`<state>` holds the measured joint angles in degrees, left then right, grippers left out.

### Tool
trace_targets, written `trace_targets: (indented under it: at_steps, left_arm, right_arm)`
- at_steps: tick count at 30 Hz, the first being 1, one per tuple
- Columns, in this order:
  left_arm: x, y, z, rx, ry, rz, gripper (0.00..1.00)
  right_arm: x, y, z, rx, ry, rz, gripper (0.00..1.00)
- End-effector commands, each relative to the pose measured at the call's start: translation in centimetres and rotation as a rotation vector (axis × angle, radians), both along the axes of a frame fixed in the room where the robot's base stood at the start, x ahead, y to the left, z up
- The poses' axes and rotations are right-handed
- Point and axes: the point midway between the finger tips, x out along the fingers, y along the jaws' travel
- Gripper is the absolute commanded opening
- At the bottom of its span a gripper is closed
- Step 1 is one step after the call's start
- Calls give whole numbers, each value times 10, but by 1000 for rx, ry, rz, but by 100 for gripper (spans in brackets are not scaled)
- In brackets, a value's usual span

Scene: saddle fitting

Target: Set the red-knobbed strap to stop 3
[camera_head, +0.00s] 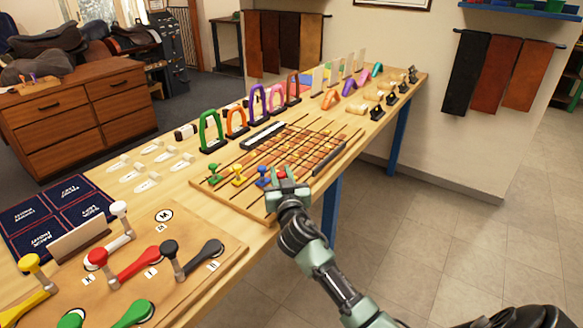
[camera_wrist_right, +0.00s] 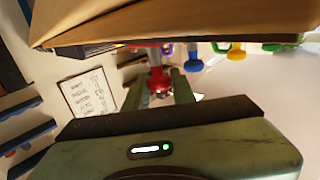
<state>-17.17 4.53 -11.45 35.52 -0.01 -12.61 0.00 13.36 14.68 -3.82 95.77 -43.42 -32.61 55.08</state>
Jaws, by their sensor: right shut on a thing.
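The strap board (camera_head: 215,195) lies on the long wooden table, with brown straps on dark rails. The red knob (camera_head: 282,174) is at the near right end of its row, partly hidden by my right gripper (camera_head: 288,190). In the right wrist view the red knob (camera_wrist_right: 158,82) sits between the two fingers of my right gripper (camera_wrist_right: 160,88), which is shut on it. Blue (camera_head: 263,175), yellow (camera_head: 238,174) and green (camera_head: 214,172) knobs stand in a row to its left. The stop marks are too small to read. My left gripper is not in view.
Coloured arches (camera_head: 210,130) stand along the board's far side. A lever board (camera_head: 205,262) with coloured knobs lies nearer, at the left. White pieces (camera_head: 150,162) lie left of the straps. The floor (camera_head: 430,240) right of the table is clear.

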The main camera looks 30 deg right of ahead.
Motion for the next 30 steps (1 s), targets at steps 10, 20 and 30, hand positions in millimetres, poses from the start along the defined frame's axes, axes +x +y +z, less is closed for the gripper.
trace_targets:
  at_steps: [10, 20, 30]
  left_arm:
    - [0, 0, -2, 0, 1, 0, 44]
    - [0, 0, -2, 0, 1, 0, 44]
    - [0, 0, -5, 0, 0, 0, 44]
  right_arm:
    - [-4, 6, 3, -4, -3, -6, 0]
    - [-4, 7, 2, -4, -2, -5, 44]
    - [-28, 17, 0, 0, -1, -4, 44]
